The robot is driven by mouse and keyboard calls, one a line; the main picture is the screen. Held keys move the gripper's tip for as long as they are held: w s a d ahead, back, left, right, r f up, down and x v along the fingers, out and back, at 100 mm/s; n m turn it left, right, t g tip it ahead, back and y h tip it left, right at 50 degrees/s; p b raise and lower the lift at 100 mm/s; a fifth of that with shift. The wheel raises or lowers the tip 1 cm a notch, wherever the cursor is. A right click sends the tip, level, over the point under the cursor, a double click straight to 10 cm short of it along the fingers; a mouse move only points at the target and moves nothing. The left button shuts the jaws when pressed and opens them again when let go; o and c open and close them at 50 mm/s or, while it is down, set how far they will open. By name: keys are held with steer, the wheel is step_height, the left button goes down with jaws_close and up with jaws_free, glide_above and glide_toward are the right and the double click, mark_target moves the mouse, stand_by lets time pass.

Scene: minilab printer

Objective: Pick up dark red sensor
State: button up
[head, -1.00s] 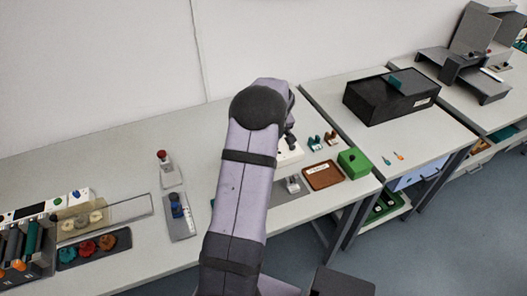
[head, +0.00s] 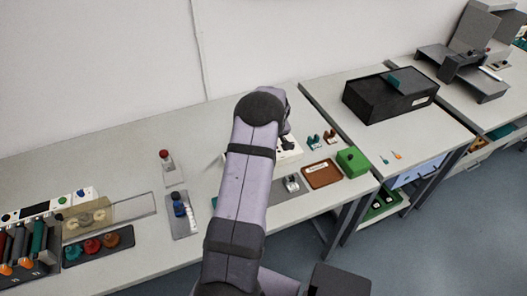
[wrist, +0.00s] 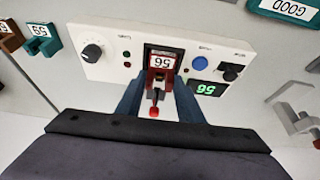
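The dark red sensor (wrist: 161,61) sits in a slot in the front of a white control box (wrist: 105,56), with a pale numbered label on its face. A thin stem with a bright red tip (wrist: 154,112) shows just below it in the wrist view. My gripper (wrist: 158,88) is open, with one dark blue finger on each side of the sensor's lower part. Whether the fingers touch it is not clear. In the head view my arm hides the sensor and most of the white box (head: 290,150).
A teal sensor (head: 314,141) and a brown-red sensor (head: 330,136) stand behind a brown tray (head: 322,174). A green block (head: 352,161) is to their right. A grey fixture (wrist: 296,120) lies near my gripper's right side in the wrist view.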

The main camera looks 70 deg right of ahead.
steer(key=shift+c, duration=0.5)
steer(key=shift+d+r, duration=0.1)
steer(key=shift+r, duration=0.3)
step_height(320, 180, up, 9)
steer(key=b, duration=0.3)
steer(key=shift+r, duration=0.15)
steer(key=shift+b, duration=0.3)
